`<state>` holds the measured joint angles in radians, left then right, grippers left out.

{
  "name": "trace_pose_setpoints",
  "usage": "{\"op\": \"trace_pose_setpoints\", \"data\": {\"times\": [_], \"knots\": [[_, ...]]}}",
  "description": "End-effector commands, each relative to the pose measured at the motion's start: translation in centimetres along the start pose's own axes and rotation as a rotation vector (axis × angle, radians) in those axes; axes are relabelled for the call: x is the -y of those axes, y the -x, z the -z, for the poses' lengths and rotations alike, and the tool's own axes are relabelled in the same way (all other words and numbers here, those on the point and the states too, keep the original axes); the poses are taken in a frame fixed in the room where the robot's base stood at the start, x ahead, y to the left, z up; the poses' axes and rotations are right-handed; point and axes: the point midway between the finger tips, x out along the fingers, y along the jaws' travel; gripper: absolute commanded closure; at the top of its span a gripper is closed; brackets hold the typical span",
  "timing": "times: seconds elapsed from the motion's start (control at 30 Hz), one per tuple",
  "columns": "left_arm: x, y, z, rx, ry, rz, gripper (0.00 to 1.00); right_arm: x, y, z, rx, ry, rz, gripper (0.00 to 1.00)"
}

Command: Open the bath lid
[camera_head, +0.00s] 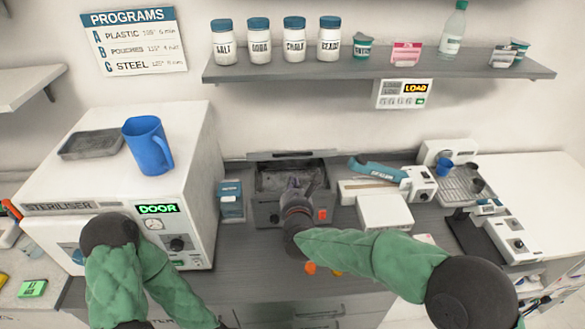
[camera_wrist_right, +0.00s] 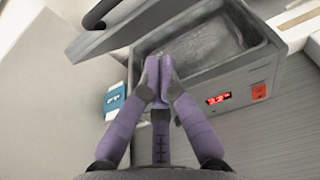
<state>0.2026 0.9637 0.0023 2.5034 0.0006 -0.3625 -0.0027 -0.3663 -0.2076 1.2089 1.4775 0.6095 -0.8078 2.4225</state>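The bath (camera_head: 266,214) is a grey metal box on the counter with a red display and an orange-red switch on its front. Its lid (camera_head: 293,155) stands raised along the back edge, and the dark inside of the basin shows. In the right wrist view the lid (camera_wrist_right: 125,28) with its dark handle is at the upper left, and the bath's basin (camera_wrist_right: 200,50) lies open beside it. My right gripper (camera_wrist_right: 158,62) has its purple fingertips together with nothing seen between them. It is over the bath's front, apart from the lid. My left gripper is out of view.
The steriliser (camera_head: 95,215) stands to the left with a blue jug (camera_head: 148,146) and grey tray on top. A blue box (camera_head: 231,200) is just left of the bath. A white box (camera_head: 385,211) and teal-handled sealer (camera_head: 377,170) are to its right. A shelf (camera_head: 380,72) hangs above.

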Motion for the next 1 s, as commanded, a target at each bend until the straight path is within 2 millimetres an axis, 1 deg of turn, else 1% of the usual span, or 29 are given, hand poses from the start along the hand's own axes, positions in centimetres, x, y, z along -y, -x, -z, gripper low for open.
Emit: {"op": "trace_pose_setpoints", "data": {"times": [0.03, 0.13, 0.17, 0.23, 0.43, 0.83, 1.0], "knots": [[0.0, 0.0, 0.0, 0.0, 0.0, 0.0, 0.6, 0.0, -0.8, 0.1, -0.001, 0.001, 0.0, 1.0], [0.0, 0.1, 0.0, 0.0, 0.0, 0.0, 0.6, 0.0, -2.0, -0.1, 0.001, 0.001, 0.001, 1.0], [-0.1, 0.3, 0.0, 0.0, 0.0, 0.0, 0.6, 0.0, -2.0, -1.0, 0.004, -0.001, 0.001, 1.0], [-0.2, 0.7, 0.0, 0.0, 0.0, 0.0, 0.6, 0.0, -2.2, -2.1, 0.003, 0.0, 0.0, 1.0], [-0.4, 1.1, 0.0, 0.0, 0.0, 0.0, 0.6, -0.1, -2.6, -3.6, 0.001, 0.001, -0.001, 1.0], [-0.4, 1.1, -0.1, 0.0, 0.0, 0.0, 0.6, 0.0, -2.7, -3.9, 0.0, 0.001, -0.001, 1.0], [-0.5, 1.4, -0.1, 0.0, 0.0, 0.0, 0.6, 0.0, -2.8, -4.1, -0.005, 0.001, 0.0, 1.0]]}}
